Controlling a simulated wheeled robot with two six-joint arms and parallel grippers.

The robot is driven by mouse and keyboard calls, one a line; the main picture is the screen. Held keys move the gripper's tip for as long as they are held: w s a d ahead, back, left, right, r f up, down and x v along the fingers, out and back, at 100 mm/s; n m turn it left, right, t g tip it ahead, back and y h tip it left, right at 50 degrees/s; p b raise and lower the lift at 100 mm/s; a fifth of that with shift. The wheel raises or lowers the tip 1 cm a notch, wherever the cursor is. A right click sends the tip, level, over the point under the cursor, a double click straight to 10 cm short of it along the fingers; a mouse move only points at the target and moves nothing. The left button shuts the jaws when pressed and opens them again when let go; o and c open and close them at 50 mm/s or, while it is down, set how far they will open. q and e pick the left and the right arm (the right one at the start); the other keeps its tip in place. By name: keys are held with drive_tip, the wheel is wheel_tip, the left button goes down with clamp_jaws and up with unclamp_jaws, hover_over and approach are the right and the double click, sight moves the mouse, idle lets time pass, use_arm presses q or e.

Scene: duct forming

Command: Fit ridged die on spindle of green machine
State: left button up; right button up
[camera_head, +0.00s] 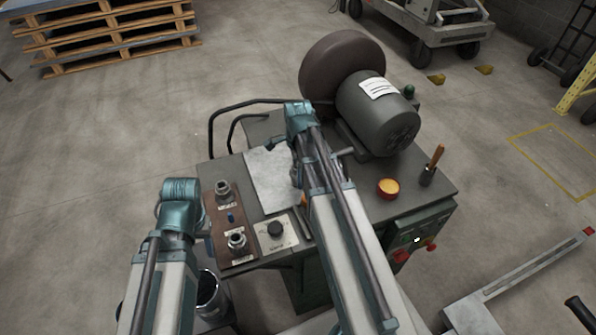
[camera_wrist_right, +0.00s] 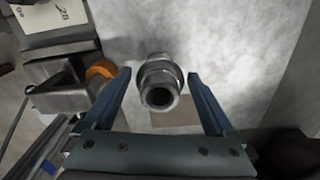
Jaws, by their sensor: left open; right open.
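A stepped metal ring piece (camera_wrist_right: 160,84) with a hollow end sits between the fingers of my right gripper (camera_wrist_right: 165,98) in the right wrist view. The fingers are open, with gaps on both sides; whether it is die or spindle I cannot tell. In the head view my right arm hides this spot. Two metal collars, an upper one (camera_head: 223,188) and a lower one (camera_head: 237,240), stand on a brown board; their ridges are too small to make out. My left gripper (camera_head: 180,228) is left of the board, fingertips mostly hidden. The green machine (camera_head: 430,225) carries these things.
A large brown wheel (camera_head: 335,70) and grey motor (camera_head: 378,120) rise at the machine's back. An amber button (camera_head: 388,187) and a wooden-handled tool (camera_head: 432,165) stand at the right. A pale sheet (camera_head: 265,170) covers the middle. Pallets (camera_head: 110,35) lie far left.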

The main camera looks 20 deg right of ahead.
wheel_tip(320, 180, up, 13)
drive_tip(key=p, duration=1.2)
drive_tip(key=shift+a, duration=0.1)
drive_tip(key=s+a+n, duration=0.7)
drive_tip(key=a+n, duration=0.3)
drive_tip(key=n, duration=0.2)
drive_tip(key=s+a+n+h, duration=0.1)
drive_tip(key=s+a+n, duration=0.5)
drive_tip(key=a+n, duration=0.5)
drive_tip(key=shift+s+n, duration=0.35)
drive_tip(key=shift+n, duration=0.45)
drive_tip(key=shift+a, duration=0.15)
